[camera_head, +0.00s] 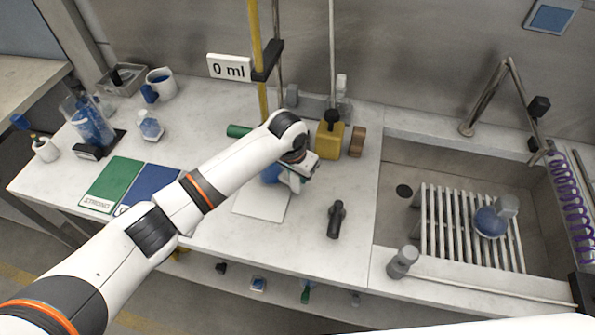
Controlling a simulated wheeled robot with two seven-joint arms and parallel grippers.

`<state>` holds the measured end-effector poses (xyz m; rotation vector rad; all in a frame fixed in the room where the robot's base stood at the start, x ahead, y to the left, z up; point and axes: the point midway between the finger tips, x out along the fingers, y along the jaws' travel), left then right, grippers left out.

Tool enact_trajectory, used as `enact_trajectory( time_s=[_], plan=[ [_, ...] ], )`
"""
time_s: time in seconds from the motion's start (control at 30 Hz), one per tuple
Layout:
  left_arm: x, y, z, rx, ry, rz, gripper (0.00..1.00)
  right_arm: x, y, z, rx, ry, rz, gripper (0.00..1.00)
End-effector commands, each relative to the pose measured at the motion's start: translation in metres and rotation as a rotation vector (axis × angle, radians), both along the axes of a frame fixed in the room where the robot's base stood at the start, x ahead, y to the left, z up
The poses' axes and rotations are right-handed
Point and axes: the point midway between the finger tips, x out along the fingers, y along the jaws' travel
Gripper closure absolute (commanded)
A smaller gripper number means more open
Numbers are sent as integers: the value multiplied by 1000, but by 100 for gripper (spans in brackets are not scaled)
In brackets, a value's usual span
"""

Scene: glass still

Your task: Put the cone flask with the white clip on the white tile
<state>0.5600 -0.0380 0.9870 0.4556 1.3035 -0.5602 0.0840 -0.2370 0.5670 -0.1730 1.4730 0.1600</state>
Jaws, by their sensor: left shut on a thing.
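My left gripper (297,180) is shut on a flask with blue contents (270,175). My arm and gripper hide most of that flask, and I cannot make out a clip on it. The white tile (260,207) lies flat on the bench, just below and in front of the gripper. The flask is at the tile's far edge; I cannot tell whether it touches the tile. My right gripper is not in view.
A small blue flask (150,128) stands at the back left, near green (112,184) and blue (148,188) mats. A yellow bottle (329,140) stands behind the gripper. A dark tool (337,218) lies right of the tile. A flask (489,222) sits on the sink rack (455,235).

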Motion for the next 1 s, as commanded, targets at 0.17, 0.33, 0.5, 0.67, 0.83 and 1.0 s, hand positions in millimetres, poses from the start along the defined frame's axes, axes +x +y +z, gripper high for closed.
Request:
enact_trajectory(
  time_s=[0.17, 0.33, 0.5, 0.67, 0.83, 1.0],
  plan=[
    [0, 0, -3, -1, -1, 0, 100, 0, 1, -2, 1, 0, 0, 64],
    [0, 0, -5, -1, -1, 0, 100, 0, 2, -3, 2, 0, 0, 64],
    [0, 0, -8, -1, -1, 0, 100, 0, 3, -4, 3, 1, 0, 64],
    [0, 0, -7, -1, -1, 0, 62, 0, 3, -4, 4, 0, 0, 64],
    [0, 0, -7, -1, -1, 0, 62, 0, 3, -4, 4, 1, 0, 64],
    [0, -1, -7, 0, 0, 0, 62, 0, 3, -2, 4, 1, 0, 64]
  ],
)
